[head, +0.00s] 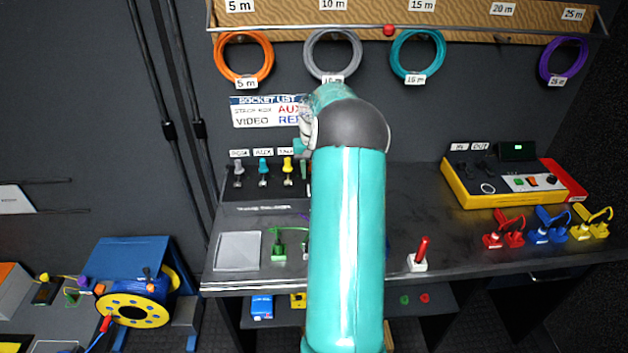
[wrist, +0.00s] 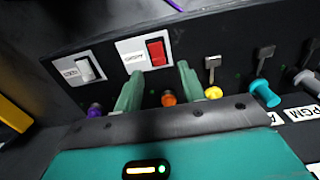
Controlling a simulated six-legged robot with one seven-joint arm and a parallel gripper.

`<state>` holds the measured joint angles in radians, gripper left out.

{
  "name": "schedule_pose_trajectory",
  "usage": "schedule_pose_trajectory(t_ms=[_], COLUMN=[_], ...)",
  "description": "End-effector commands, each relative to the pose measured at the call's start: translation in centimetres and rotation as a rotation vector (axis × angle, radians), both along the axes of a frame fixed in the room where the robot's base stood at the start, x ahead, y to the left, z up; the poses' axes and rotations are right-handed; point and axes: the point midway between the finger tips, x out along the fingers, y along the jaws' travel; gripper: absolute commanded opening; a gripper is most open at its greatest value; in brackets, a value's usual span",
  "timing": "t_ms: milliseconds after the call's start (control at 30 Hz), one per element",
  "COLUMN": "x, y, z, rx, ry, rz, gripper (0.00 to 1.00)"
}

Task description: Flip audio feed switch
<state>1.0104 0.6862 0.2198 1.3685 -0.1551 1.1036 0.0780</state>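In the wrist view, a red rocker switch (wrist: 157,52) on a white plate sits on the dark panel, with a small label too blurred to read surely. A white rocker switch (wrist: 86,68) on a similar plate is to its left, its label also unclear. I cannot tell for sure which is the audio feed switch. My gripper (wrist: 157,77) is open, its two green fingers spread below the red switch, with nothing held. I cannot tell whether the fingertips touch the panel. In the head view my arm hides both switches and most of the gripper.
Orange (wrist: 169,98), yellow (wrist: 213,92), teal (wrist: 265,95) and purple (wrist: 95,110) plugs sit along the panel near the fingers. Metal levers stand near some. In the head view, a yellow-sided console (head: 468,192) and a red-handled switch (head: 421,252) are to the right.

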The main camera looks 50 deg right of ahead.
Motion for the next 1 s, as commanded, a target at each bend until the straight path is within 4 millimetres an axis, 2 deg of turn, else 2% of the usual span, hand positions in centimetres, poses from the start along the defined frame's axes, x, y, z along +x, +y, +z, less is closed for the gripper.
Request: schedule_pose_trajectory(t_ms=[100,233,567,767,800,1000], x=[-0.2,-0.3,-0.3,-0.3,-0.3,-0.3], y=[0.0,0.0,0.0,0.0,0.0,0.0], z=[-2.0,-3.3,-3.7,-3.7,-3.6,-3.6], rx=[0.001,0.001,-0.001,-0.001,-0.001,-0.015], ry=[0.001,0.001,-0.001,-0.001,-0.001,-0.012], rz=[-0.002,-0.003,-0.003,-0.003,-0.003,-0.003], gripper=[0.40,0.40,0.40,0.03,0.00,0.00])
